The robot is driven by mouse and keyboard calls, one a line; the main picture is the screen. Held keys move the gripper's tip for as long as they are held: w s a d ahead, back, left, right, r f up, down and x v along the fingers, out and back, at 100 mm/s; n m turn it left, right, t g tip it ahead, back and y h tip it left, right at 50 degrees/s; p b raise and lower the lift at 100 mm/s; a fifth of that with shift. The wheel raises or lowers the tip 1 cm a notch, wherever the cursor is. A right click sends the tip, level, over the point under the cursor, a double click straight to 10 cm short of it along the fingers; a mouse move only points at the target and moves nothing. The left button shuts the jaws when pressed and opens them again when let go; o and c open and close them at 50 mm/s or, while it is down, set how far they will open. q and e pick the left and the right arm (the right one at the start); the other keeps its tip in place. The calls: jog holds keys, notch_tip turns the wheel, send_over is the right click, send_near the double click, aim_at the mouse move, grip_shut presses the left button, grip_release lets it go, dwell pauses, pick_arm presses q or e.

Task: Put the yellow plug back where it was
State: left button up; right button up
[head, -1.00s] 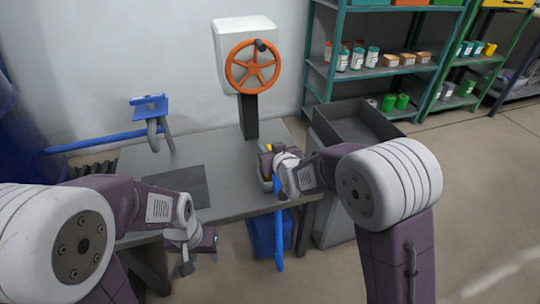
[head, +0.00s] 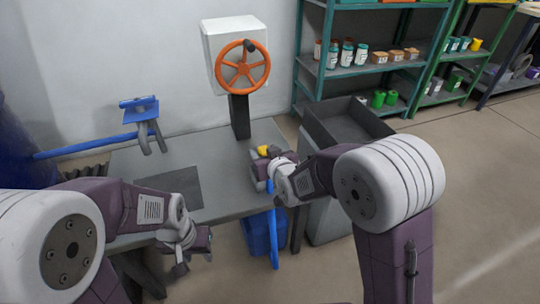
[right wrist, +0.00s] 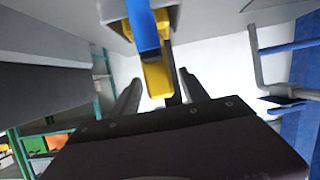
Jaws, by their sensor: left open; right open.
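The yellow plug (head: 264,150) shows at the right end of the grey table, just beyond my right gripper, which partly hides it. In the right wrist view the yellow plug (right wrist: 157,80) appears between the two spread fingers, with a blue strip (right wrist: 143,32) and a grey bracket-like part above it. My right gripper (head: 259,172) is open; I cannot tell whether a finger touches the plug. My left gripper (head: 190,256) is open and empty in front of the table's near edge, low and away from the plug.
An orange handwheel (head: 243,67) stands behind the grey table (head: 225,160). A blue hook holder (head: 140,110) is at the left. A blue strip (head: 273,240) hangs at the front edge before a blue bin (head: 257,238). A dark open bin (head: 350,125) stands right; shelves are behind.

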jog(key=p+v, duration=0.2)
jog(key=v, duration=0.7)
jog(key=shift+s, duration=0.15)
jog(key=s+d+f+m+g+h, duration=0.2)
jog(key=s+d+f+g, duration=0.4)
jog(key=s+d, duration=0.25)
jog(key=s+d+f+m+g+h, duration=0.2)
jog(key=s+d+f+g, duration=0.45)
jog(key=s, duration=0.25)
notch_tip(320, 180, up, 39)
jog(key=p, duration=3.8)
jog(key=shift+t+p, duration=0.4)
jog(key=shift+t, duration=0.05)
jog(key=shift+s+r, duration=0.1)
